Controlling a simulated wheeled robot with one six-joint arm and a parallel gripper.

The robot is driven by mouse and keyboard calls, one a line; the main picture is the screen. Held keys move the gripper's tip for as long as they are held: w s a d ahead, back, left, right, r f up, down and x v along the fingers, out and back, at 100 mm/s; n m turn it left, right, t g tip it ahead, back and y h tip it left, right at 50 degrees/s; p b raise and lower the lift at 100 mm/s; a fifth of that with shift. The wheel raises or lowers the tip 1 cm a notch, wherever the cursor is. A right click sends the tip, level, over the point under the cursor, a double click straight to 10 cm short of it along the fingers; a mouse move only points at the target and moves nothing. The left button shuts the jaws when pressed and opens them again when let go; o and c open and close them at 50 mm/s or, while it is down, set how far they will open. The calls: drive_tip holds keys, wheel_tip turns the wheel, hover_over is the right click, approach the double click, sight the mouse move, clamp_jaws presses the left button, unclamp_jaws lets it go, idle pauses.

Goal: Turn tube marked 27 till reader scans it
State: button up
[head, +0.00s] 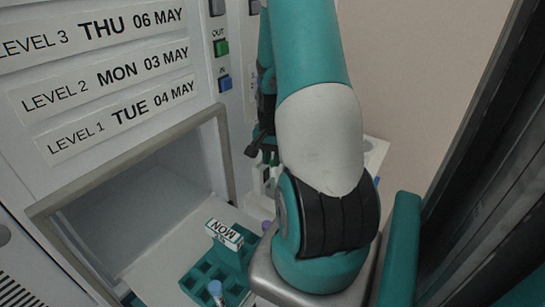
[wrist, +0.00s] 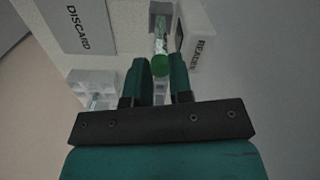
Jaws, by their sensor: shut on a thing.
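In the wrist view my gripper (wrist: 161,72) is shut on a tube (wrist: 160,43) with a green cap. The cap is towards me, between the two fingertips, and the tube's clear body extends beyond it. A white block lettered READER (wrist: 198,45) stands close on the tube's right. I cannot read a number on the tube, and no scan light can be made out.
A DISCARD label (wrist: 86,22) and a pale holder (wrist: 95,86) lie left in the wrist view. In the head view, a teal rack (head: 205,269) with a MON sign (head: 224,234) and a blue-capped tube (head: 215,289) sits before an open cabinet bay (head: 150,205). OUT and IN buttons are above.

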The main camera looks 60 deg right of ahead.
drive_tip(key=shift+f, duration=0.1)
drive_tip(key=o, duration=0.8)
drive_tip(key=shift+o, duration=0.2)
wheel_tip(320, 180, up, 18)
drive_tip(key=b, duration=0.2)
drive_tip(key=shift+f, duration=0.25)
idle(0.8)
